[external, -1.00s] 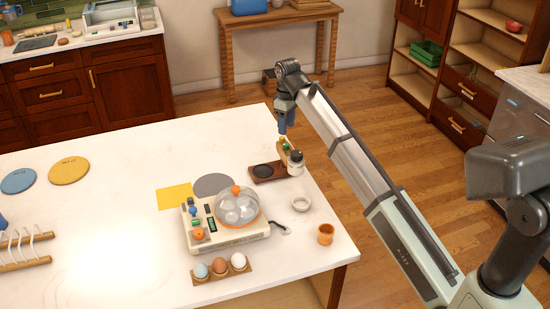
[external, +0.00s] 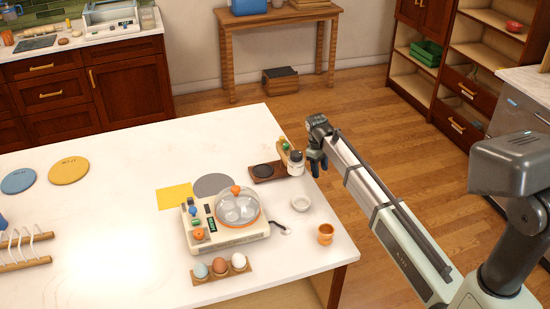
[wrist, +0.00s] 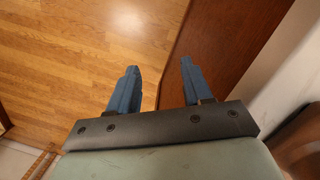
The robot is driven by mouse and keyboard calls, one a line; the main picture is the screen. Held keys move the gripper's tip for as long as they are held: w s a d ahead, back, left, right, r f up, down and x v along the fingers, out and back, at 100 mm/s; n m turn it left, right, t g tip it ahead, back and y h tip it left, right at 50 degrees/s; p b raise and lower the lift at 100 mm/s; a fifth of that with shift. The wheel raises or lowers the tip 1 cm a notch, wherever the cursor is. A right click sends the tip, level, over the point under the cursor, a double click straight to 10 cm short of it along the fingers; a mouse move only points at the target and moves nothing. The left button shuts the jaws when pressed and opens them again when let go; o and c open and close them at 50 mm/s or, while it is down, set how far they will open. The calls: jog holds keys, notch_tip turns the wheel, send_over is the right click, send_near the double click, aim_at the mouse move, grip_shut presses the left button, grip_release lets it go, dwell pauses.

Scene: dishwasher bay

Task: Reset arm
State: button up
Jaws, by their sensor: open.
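Wooden floor and a dark reddish-brown wooden panel (wrist: 218,50) lie beyond the fingers.
A dark wooden tray (external: 264,173) lies near the jar. Open floor (external: 375,130) lies behind my arm.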

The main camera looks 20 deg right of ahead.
jog(key=s+d+f+m+g, duration=0.1)
jog(key=s+f, duration=0.6)
jog(key=f, duration=0.3)
jog(key=s+d+f+m+g, duration=0.1)
jog(key=s+f, duration=0.7)
jog(key=f, duration=0.2)
jog(key=s+d+f+g, duration=0.1)
jog(key=s+f, duration=0.6)
jog(key=f, duration=0.4)
jog(key=s+f+m+g, duration=0.1)
jog(key=s+f, duration=0.3)
jog(key=s, duration=0.7)
jog(key=s+f+m+g, duration=0.1)
jog(key=s+f, duration=0.4)
jog(key=s, duration=0.7)
jog(key=s+f+m+y, duration=0.1)
jog(key=s+f, duration=0.3)
jog(key=s, duration=0.8)
jog(key=shift+d+f+m+g, duration=0.25)
jog(key=shift+f+m+g, duration=0.05)
jog(key=shift+f+g, duration=0.1)
